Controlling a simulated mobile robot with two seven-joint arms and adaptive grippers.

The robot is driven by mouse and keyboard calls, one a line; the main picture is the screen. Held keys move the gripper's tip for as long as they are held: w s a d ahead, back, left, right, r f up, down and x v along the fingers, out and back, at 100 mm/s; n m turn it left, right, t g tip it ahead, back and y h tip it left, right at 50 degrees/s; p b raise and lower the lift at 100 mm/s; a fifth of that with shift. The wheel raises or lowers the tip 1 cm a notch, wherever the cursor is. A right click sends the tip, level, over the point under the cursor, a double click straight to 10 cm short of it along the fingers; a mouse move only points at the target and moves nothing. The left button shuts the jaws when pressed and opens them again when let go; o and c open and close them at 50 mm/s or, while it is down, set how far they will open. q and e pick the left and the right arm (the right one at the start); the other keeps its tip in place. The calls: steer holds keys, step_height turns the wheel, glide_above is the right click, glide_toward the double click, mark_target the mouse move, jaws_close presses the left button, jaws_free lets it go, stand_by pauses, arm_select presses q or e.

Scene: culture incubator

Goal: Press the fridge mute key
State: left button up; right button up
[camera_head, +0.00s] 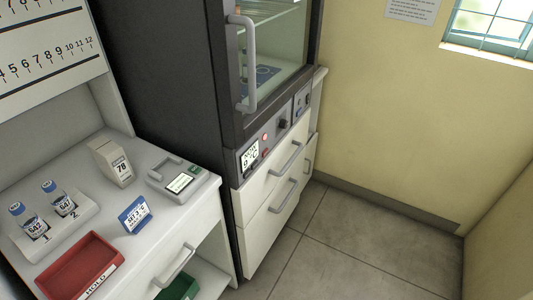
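The fridge or incubator (222,110) is a tall dark cabinet with a closed glass door (278,50) and a grey vertical handle (250,65). Its control panel (273,130) runs below the door. The panel carries a small white display (249,158) at its left, a glowing red light (265,137), a small reddish key or mark below the light, and a dark round knob (282,124). The labels are too small to read, so I cannot tell for certain which part is the mute key. Neither of my grippers is in view.
White drawers (262,192) with grey handles sit under the panel. The bench at left holds a vial rack (75,238), a red HOLD tray (112,255), a blue-framed sign (135,215), a block marked 78 (112,160) and a grey device (183,178). Floor (350,240) at right is clear.

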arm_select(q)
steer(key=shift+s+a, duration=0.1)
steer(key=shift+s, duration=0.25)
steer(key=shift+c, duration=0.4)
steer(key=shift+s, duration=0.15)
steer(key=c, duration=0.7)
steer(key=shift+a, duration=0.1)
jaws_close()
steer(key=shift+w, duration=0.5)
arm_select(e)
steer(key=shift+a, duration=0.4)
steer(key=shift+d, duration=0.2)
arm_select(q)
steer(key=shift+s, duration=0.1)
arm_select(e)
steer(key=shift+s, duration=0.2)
